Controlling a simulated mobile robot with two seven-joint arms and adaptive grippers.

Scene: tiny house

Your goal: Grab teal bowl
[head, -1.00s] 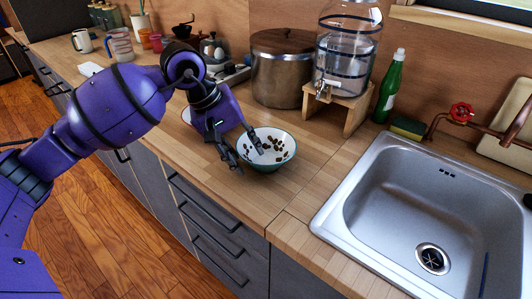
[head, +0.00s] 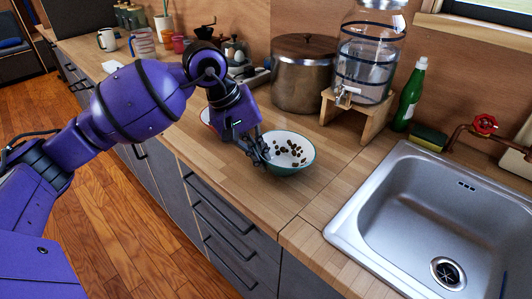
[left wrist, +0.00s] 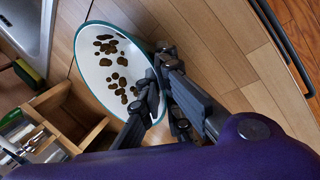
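The teal bowl (head: 309,163) stands on the wooden counter, white inside and teal outside, with several dark brown pieces in it. My left gripper (head: 262,152) is at the bowl's left rim in the head view, its fingers close together. In the left wrist view the bowl (left wrist: 96,75) shows from above. There the gripper's fingers (left wrist: 155,82) straddle its rim, one inside and one outside, and look shut on it. My right gripper is not in view.
A red-rimmed bowl (head: 206,117) is partly hidden behind my left arm. A metal pot (head: 300,85), a water dispenser (head: 366,70) on a wooden stand and a green bottle (head: 408,95) stand behind. The sink (head: 400,225) lies to the right. Counter in front is clear.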

